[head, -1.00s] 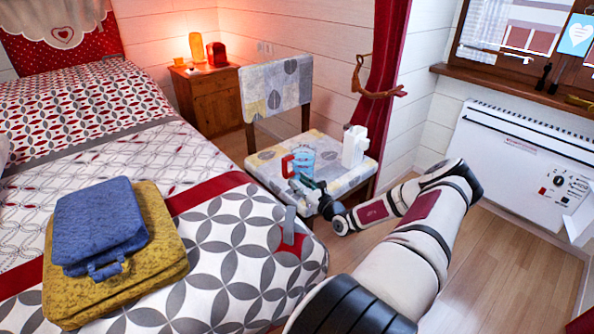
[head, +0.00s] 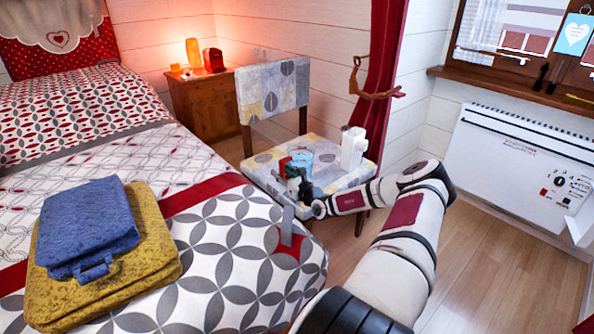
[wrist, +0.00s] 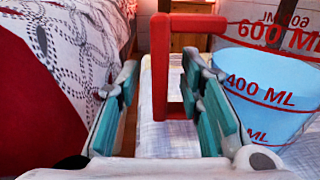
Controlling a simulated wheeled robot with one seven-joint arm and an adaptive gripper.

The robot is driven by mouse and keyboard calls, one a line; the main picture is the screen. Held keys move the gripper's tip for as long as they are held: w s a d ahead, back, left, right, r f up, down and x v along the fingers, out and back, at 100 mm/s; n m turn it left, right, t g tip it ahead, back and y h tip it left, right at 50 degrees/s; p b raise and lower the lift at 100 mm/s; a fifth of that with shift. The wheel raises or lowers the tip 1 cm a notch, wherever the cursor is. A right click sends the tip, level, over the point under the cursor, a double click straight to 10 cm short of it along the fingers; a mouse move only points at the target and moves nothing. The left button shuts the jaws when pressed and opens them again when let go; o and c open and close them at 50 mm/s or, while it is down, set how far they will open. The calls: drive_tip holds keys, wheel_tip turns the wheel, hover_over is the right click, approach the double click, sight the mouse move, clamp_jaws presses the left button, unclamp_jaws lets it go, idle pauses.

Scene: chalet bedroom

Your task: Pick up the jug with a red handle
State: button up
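The jug (head: 302,158) stands on the seat of the chair. It is a clear measuring jug with red markings, and it looks light blue inside. In the wrist view the jug (wrist: 270,95) is on the right and its red handle (wrist: 160,65) stands upright at the centre. My gripper (wrist: 168,105) is open, with its two teal-padded fingers apart on either side of the handle's line. I cannot tell how deep the handle is between the fingers. In the head view my gripper (head: 296,183) is at the near side of the jug and hides part of it.
A white container (head: 353,148) stands on the chair seat (head: 345,178) just right of the jug. The chair's backrest (head: 272,88) rises behind. The bed (head: 230,240) with folded blue and yellow cloths (head: 95,240) is at the left. The floor at the right is clear.

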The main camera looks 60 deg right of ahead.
clamp_jaws()
drive_tip(key=shift+r, duration=0.2)
